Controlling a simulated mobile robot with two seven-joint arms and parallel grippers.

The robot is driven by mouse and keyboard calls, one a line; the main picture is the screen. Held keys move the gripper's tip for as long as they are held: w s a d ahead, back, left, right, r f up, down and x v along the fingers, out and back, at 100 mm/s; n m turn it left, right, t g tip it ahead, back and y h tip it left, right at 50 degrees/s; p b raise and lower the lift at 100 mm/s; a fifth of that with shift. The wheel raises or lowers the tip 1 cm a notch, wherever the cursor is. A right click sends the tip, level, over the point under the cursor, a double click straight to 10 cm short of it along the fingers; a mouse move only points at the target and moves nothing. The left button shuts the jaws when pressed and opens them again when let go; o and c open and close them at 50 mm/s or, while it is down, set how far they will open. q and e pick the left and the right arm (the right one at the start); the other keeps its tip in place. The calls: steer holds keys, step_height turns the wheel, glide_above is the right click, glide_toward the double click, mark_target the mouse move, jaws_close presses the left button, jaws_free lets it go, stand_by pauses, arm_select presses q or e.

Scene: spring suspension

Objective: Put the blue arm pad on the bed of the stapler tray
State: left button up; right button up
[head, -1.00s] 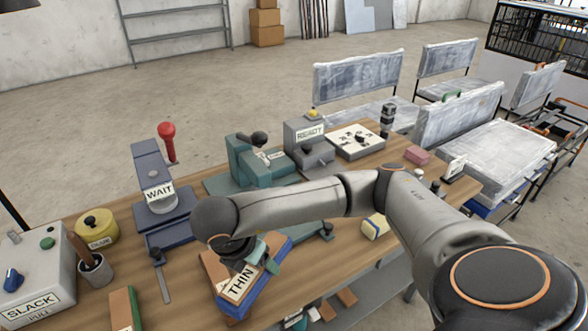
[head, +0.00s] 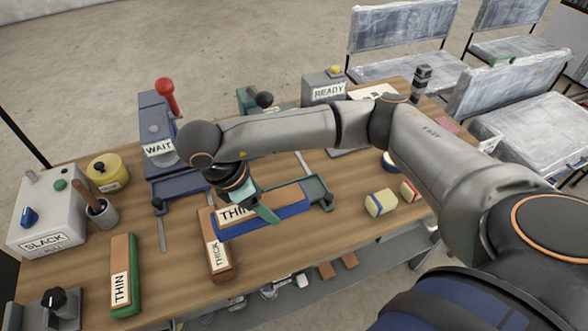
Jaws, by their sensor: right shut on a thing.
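The blue arm pad (head: 275,211), blue below with a wood-coloured top and a THIN label, is in my right gripper (head: 262,208). The gripper's teal fingers are shut on it near its middle. The pad lies crosswise, its right end close to a dark teal tray piece (head: 320,192), which looks like the stapler tray. The pad and my arm hide most of that tray; I cannot tell whether they touch. My left gripper is not in view.
A brown THICK pad (head: 217,250) lies just left of and below the held pad. A green-sided THIN pad (head: 124,278) lies further left. The blue WAIT stapler (head: 158,120) stands behind, the READY box (head: 325,88) at the back.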

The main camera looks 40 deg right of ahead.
steer(key=shift+w+d+r, duration=0.1)
steer(key=shift+d+r, duration=0.05)
steer(key=shift+d, duration=0.05)
steer(key=w+d+f+b, duration=0.1)
steer(key=w+d+f, duration=0.1)
steer(key=d+f, duration=0.1)
steer(key=w+d+f+b, duration=0.2)
steer(key=w+d+f, duration=0.1)
steer(key=w+d+f+b, duration=0.2)
steer(key=d, duration=0.1)
steer(key=shift+w+d+f, duration=0.25)
steer(key=shift+d+f, duration=0.15)
steer(key=shift+w+d+f+b, duration=0.35)
steer(key=shift+b, duration=0.2)
steer(key=shift+w+d+f+b, duration=0.1)
steer(key=shift+d+f+b, duration=0.1)
steer(key=shift+f+b, duration=0.6)
steer(key=shift+f+p, duration=0.4)
steer(key=shift+f, duration=0.5)
steer(key=shift+f, duration=0.1)
